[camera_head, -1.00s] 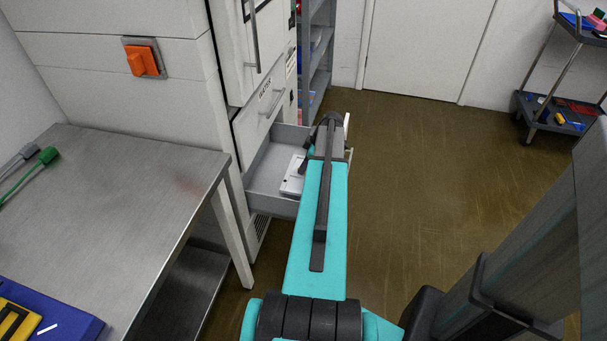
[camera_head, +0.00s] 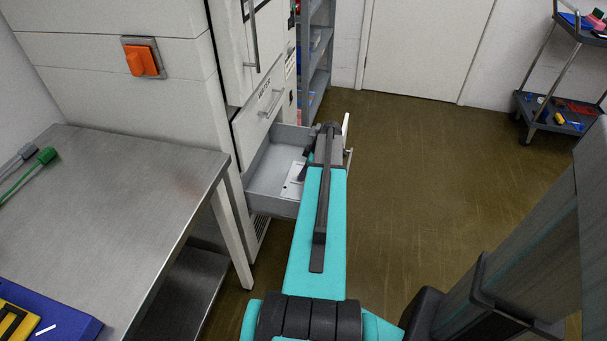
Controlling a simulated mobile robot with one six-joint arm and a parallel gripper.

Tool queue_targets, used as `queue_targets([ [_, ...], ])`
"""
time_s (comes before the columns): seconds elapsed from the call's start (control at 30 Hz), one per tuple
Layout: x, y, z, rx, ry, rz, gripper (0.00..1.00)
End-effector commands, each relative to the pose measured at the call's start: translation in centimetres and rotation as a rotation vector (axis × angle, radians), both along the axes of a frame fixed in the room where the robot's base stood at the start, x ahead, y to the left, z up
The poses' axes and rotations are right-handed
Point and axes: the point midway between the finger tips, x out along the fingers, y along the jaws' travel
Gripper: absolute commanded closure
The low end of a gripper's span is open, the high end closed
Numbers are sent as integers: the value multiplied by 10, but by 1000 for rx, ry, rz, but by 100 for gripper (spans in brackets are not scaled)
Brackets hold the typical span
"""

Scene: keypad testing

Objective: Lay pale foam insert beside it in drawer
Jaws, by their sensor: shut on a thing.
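The grey drawer (camera_head: 268,204) is pulled open from the white cabinet. A pale flat piece with small dark marks (camera_head: 292,188) shows in it, against the left side of my arm. I cannot tell whether this is the foam insert or the thing it goes beside. My gripper (camera_head: 304,166) is down at the drawer, a small dark part showing left of my teal arm. It is shut on the pale foam insert, but its fingertips and the grip are mostly hidden. My arm covers the right part of the drawer.
A steel table (camera_head: 120,200) stands close left of the drawer, with a blue tray (camera_head: 70,325) at its front. An orange switch (camera_head: 142,62) is on the cabinet. Grey shelving (camera_head: 317,60) stands behind. The floor (camera_head: 430,170) to the right is clear, up to a cart (camera_head: 550,112).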

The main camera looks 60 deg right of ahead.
Motion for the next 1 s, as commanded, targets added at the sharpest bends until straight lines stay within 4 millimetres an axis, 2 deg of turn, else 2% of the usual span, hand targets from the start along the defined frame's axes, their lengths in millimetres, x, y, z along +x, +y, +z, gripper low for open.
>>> queue_targets([
  [0.67,1,0,-11,0,0,1,100],
  [0.7,1,1,-12,0,0,1,88],
  [0.8,1,1,-12,0,0,1,74],
  [1.0,1,1,-12,1,0,1,74],
])
